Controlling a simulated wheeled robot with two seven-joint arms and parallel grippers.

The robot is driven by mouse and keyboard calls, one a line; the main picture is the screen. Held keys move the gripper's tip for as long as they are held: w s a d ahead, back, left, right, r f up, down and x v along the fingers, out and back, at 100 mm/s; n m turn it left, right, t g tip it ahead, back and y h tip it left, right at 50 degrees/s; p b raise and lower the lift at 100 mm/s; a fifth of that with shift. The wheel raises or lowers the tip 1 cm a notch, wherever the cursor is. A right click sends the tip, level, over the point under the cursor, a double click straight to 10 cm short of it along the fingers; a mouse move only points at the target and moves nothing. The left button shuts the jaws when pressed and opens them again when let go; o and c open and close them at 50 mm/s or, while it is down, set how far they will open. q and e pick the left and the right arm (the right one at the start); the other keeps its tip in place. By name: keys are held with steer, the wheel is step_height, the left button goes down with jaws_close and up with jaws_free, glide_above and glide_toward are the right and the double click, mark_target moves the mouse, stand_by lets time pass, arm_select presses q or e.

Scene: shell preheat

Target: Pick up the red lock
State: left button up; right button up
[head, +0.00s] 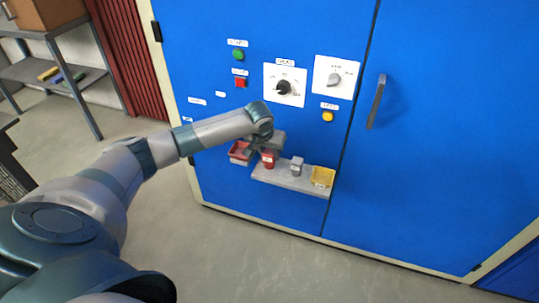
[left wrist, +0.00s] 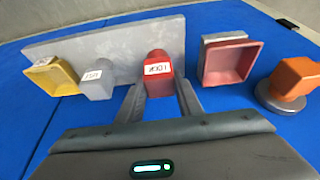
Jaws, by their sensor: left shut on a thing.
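The red lock (head: 268,161) is a small red block with a white label, at the left end of the grey shelf on the blue cabinet. It also shows in the left wrist view (left wrist: 158,68), with its label facing the camera. My left gripper (head: 265,146) is shut on the red lock, with one finger on each side of it in the left wrist view (left wrist: 159,98). I cannot tell whether the lock touches the shelf. My right gripper is not in view.
The grey shelf (head: 287,178) also carries a grey labelled block (head: 296,168) and a yellow tray (head: 322,177). A red tray (head: 239,150) is left of the lock. Knobs and buttons are above. An orange knob (left wrist: 295,78) shows in the wrist view.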

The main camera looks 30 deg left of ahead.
mark_target(271, 152)
arm_select(q)
steer(key=r, duration=0.4)
steer(key=shift+d, duration=0.4)
steer(key=s+d+r, duration=0.2)
steer(key=d+r, duration=0.4)
steer(key=d, duration=0.4)
steer(key=shift+s+d+r, duration=0.25)
steer(key=shift+d+r, duration=0.05)
steer(key=shift+r, duration=0.05)
steer(key=s+d+r+m+h, duration=0.1)
steer(key=s+d+r+m, duration=0.1)
steer(key=s+d+r, duration=0.8)
steer(key=shift+s+d+r+m, duration=0.15)
steer(key=shift+s+d+m, duration=0.15)
steer(key=shift+s, duration=0.3)
steer(key=shift+a, duration=0.1)
